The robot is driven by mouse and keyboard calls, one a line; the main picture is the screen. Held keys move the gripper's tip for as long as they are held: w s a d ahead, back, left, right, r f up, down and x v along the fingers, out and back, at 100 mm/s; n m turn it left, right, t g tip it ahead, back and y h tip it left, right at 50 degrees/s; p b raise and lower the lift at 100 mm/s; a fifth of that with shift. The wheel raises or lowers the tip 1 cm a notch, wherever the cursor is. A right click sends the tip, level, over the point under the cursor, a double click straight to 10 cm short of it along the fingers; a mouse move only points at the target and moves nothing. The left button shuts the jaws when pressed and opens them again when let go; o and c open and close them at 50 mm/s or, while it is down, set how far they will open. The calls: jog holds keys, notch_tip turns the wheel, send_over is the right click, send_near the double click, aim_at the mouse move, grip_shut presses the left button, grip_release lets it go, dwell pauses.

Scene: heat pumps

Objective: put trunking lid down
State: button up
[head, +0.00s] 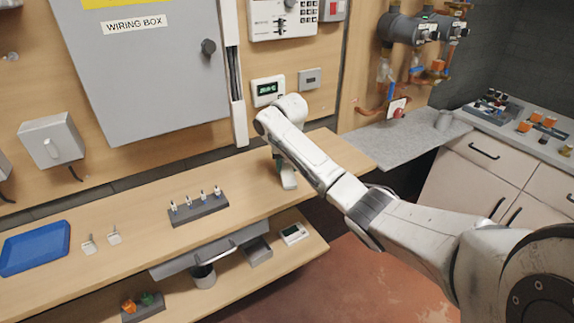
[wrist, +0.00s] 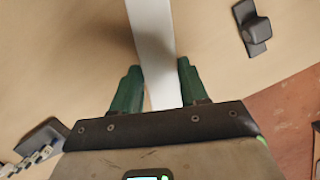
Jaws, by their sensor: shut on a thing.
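The trunking lid is a white strip (wrist: 152,35) in the wrist view. It runs from the top edge down between the two green fingers of my gripper (wrist: 157,80). My gripper is shut on it. In the head view my gripper (head: 281,166) is low over the right part of the wooden bench (head: 245,190), mostly hidden by my arm. A short white piece of the lid (head: 289,182) shows just below it. I cannot tell whether the lid touches the bench. The white trunking (head: 236,85) on the wall stands upright beside the wiring box, with a dark open slot.
A dark rack (head: 198,209) with several small fittings, two small pale pieces (head: 102,241) and a blue tray (head: 36,248) lie on the bench to the left. The grey wiring box (head: 145,75) hangs behind. The bench between rack and gripper is clear.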

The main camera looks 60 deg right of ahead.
aim_at(288, 175)
jog(key=shift+f, duration=0.3)
jog(key=o, duration=1.1)
jog(key=shift+r, duration=0.15)
jog(key=r, duration=0.4)
jog(key=s+a+r, duration=0.1)
jog(key=r, duration=0.2)
jog(key=a+r, duration=0.1)
jog(key=r, duration=0.3)
jog(key=shift+s+r, duration=0.2)
jog(key=shift+r, duration=0.1)
